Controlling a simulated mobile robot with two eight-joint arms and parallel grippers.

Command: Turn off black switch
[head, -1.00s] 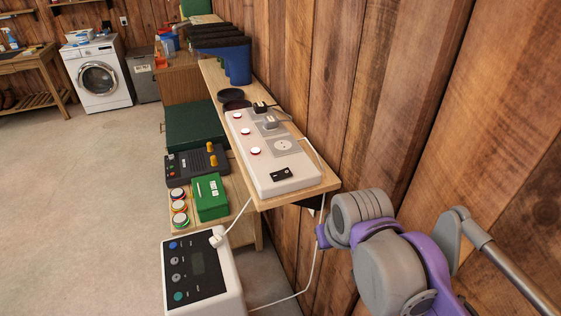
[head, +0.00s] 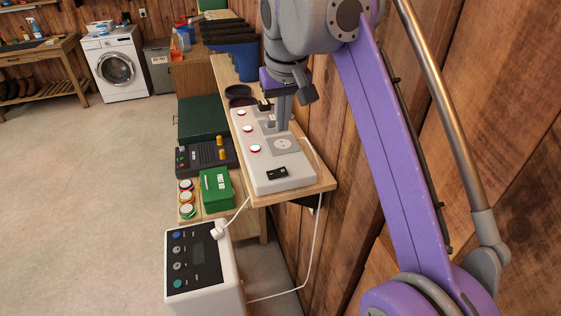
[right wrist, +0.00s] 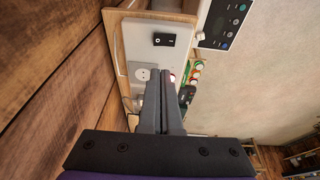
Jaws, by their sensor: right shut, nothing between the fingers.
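A black rocker switch (head: 277,173) sits at the near end of a white power strip (head: 296,178) on a wooden shelf. In the right wrist view the switch (right wrist: 164,39) shows clearly, with white marks on it. My right gripper (head: 281,128) points down over the strip's far half, beyond the switch. Its fingers are shut and empty. In the right wrist view the fingertips (right wrist: 160,72) lie near a socket (right wrist: 143,74), apart from the switch. My left gripper is not in view.
Red-lit round buttons (head: 255,148) run along the strip's left side, with plugs partly behind my fingers. A wooden wall (head: 415,50) stands close on the right. A white device (head: 229,270), a green box (head: 216,188) and colored buttons (head: 186,197) are nearby.

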